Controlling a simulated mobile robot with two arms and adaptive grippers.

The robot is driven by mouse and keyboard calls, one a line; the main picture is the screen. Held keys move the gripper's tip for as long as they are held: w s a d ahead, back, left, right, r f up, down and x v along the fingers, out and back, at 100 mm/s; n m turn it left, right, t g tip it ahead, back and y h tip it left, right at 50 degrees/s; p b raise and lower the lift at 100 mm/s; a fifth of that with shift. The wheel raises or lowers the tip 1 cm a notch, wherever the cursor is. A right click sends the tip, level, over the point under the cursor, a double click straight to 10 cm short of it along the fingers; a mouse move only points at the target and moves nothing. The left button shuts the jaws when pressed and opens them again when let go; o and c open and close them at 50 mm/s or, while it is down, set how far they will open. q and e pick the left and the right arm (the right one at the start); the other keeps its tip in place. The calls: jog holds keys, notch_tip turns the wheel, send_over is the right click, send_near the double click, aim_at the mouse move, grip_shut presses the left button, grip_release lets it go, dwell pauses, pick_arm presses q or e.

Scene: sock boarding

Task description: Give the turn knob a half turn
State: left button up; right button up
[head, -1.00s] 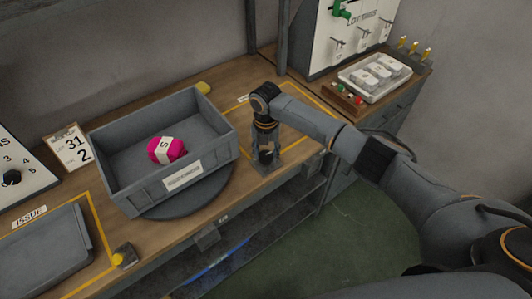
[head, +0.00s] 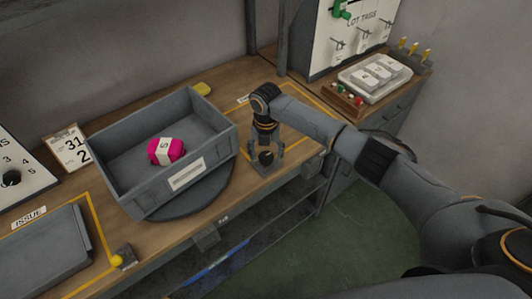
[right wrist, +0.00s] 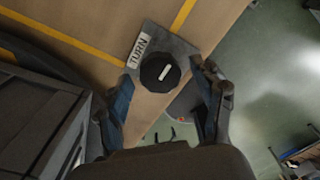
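The turn knob (right wrist: 158,75) is black and round with a white pointer line, on a grey plate beside a TURN label (right wrist: 138,51). In the head view the knob (head: 266,158) sits on its plate near the bench's front edge. My right gripper (head: 267,153) points down over it, with its fingers spread on either side. In the right wrist view the gripper (right wrist: 163,76) is open, with visible gaps between fingertips and knob. Whether the tips reach down to knob height is not clear. My left gripper is not in view.
A grey bin (head: 126,186) holding a pink sock bundle (head: 166,151) stands on a round turntable (head: 212,196) left of the knob. A white tray (head: 391,87) and a lot tags panel (head: 348,35) are at the back right. Bare bench lies behind my right gripper.

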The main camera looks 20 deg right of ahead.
aim_at(266, 155)
notch_tip(266, 155, up, 12)
dwell(0.6)
dwell(0.4)
